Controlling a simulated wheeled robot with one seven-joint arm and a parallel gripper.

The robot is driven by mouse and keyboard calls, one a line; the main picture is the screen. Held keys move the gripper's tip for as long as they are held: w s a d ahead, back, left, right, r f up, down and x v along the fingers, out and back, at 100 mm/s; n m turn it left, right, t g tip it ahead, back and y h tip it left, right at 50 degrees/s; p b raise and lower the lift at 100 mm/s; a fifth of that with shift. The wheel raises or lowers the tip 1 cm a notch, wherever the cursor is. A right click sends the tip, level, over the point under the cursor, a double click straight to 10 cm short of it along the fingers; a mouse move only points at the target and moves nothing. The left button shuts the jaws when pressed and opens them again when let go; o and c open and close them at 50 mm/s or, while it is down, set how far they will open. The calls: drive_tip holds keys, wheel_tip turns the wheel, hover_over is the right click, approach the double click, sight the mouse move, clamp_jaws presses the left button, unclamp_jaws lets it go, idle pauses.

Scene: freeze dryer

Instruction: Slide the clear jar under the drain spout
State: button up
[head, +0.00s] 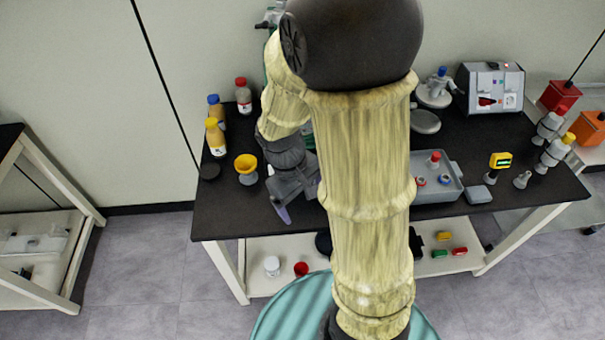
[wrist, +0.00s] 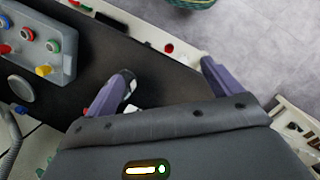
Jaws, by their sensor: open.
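My gripper (head: 300,205) is open over the front left part of the black bench top, its purple fingers pointing down and toward the front edge. In the wrist view my gripper (wrist: 167,72) has its two fingers wide apart, with dark bench top and the bench's pale edge between them. Nothing is clearly held. I cannot make out the clear jar or the drain spout in either view. My arm covers the middle of the bench in the head view, and only a bit of a green device (head: 271,60) shows behind it.
A yellow funnel cup (head: 247,168) stands left of my gripper. Bottles with yellow (head: 215,138), blue (head: 216,108) and red (head: 242,96) caps stand at the back left. A grey tray (head: 440,197) lies right of my arm. The lower shelf holds a white jar (head: 272,266) and a red cup (head: 301,269).

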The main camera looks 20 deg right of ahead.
drive_tip(key=w+d+f+n+g+h+b, duration=0.35)
drive_tip(key=w+d+f+n+h, duration=0.2)
drive_tip(key=n+h, duration=0.2)
drive_tip(key=w+f+n+t+h+b, duration=0.1)
drive_tip(key=w+n+t+h, duration=0.1)
drive_tip(key=w+n+h, duration=0.2)
drive_tip(key=w+h, duration=0.3)
drive_tip(key=h, duration=0.1)
drive_tip(key=shift+w+a+f, duration=0.2)
drive_tip(key=shift+a, duration=0.15)
drive_tip(key=shift+n, duration=0.25)
wheel_tip(320, 180, down, 8)
drive_tip(key=shift+d+f, duration=0.1)
drive_tip(key=shift+d, duration=0.05)
drive_tip(key=d, duration=0.5)
drive_tip(key=shift+s+d+p, duration=0.25)
drive_tip(key=shift+s+p, duration=0.15)
drive_tip(key=shift+s+d, duration=0.25)
drive_tip(key=shift+d, duration=0.55)
